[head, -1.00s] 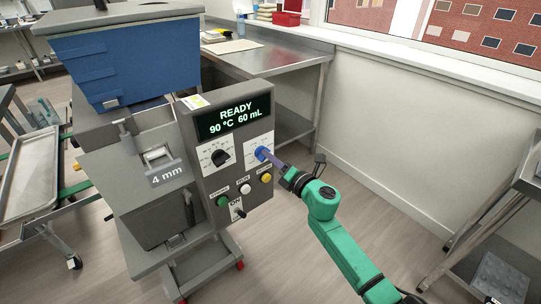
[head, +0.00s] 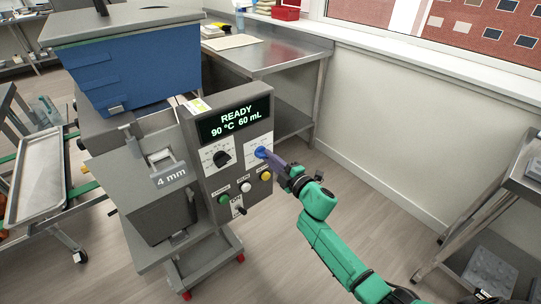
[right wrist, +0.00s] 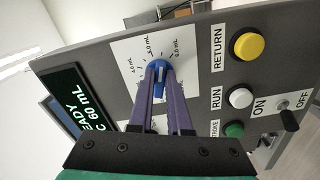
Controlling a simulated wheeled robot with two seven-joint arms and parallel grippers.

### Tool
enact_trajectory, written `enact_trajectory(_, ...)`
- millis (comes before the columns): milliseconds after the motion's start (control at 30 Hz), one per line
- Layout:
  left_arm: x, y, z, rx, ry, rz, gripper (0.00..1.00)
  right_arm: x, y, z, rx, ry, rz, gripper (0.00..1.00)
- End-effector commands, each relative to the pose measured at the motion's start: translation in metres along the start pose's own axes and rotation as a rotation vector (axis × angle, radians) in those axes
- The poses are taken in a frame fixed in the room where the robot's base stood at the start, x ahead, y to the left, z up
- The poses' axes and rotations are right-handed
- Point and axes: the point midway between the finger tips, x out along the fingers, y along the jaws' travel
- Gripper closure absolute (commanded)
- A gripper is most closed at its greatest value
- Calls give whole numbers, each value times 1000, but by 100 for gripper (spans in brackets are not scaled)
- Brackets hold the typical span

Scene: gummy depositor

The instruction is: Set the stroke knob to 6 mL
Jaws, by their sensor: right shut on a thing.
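The blue stroke knob (head: 262,152) sits on a white dial plate on the depositor's grey control panel, right of a black knob. In the right wrist view the blue knob (right wrist: 158,78) stands between two purple fingers, with mL marks around it; its exact pointer setting is hard to read. My right gripper (head: 268,156) is shut on the blue knob, reaching in from the right; its fingers (right wrist: 160,88) hide part of the dial. The display (head: 235,119) reads READY, 90 °C, 60 mL. My left gripper is not in view.
Below the dials are a green button (head: 224,199), a white button (head: 245,187), a yellow button (head: 266,176) and an ON/OFF toggle (head: 238,207). The blue hopper (head: 130,62) is upper left.

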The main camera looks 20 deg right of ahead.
Motion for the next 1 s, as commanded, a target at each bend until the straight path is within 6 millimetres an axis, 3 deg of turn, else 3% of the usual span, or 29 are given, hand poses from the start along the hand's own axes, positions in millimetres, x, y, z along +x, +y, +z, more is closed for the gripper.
enact_trajectory(500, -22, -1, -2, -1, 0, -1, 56, 0, -2, -1, 399, -1, -2, 100)
enact_trajectory(1000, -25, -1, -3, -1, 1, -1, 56, 0, -5, 0, 501, -3, -2, 100)
